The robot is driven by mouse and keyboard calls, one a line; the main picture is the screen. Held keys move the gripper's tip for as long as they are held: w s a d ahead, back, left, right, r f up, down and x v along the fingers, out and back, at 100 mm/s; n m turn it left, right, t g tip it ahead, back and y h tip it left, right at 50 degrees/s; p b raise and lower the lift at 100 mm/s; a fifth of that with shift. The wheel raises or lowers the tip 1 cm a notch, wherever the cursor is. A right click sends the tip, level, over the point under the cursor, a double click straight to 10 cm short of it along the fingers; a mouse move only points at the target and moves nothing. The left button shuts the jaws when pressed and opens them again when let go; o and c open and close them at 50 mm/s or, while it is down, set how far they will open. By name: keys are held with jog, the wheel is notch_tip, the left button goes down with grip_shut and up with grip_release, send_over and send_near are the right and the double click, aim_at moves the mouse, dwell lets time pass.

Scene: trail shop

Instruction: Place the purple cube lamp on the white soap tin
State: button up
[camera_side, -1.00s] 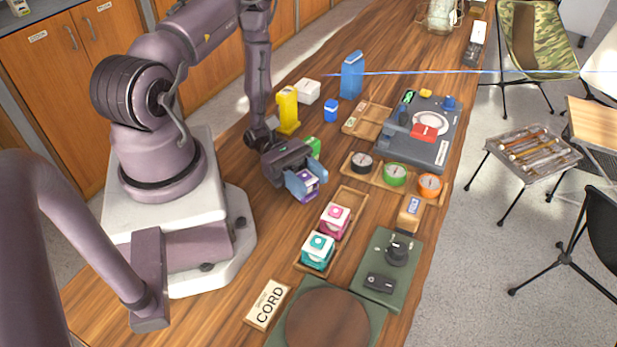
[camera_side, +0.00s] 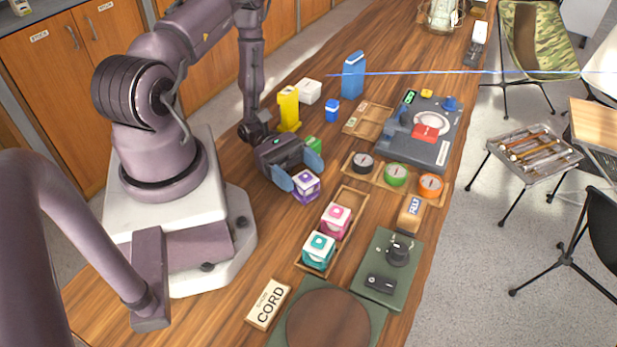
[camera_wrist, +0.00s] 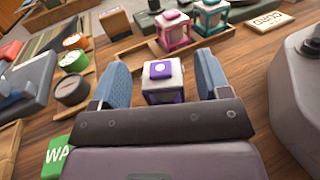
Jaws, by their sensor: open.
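The purple cube lamp (camera_side: 305,187), white-sided with purple top and base, stands upright on the wooden table. My gripper (camera_side: 298,172) is open, with its blue fingers spread on either side of the lamp. In the wrist view the lamp (camera_wrist: 163,84) sits between the open fingers (camera_wrist: 163,72), with a visible gap on each side. A white box (camera_side: 308,91), which looks like the white soap tin, stands farther back beside the yellow bottle. It is not in the wrist view.
A green box (camera_side: 313,143) is close behind my gripper. A wooden tray (camera_side: 351,199) holds pink and teal cube lamps in front. The yellow bottle (camera_side: 288,108), a small blue container (camera_side: 332,111) and a tall blue one (camera_side: 352,75) stand near the white box.

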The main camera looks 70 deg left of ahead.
jog(key=v, duration=0.8)
jog(key=shift+a, duration=0.1)
jog(key=shift+o, duration=0.4)
jog(key=shift+s+a, duration=0.25)
jog(key=shift+a, duration=0.2)
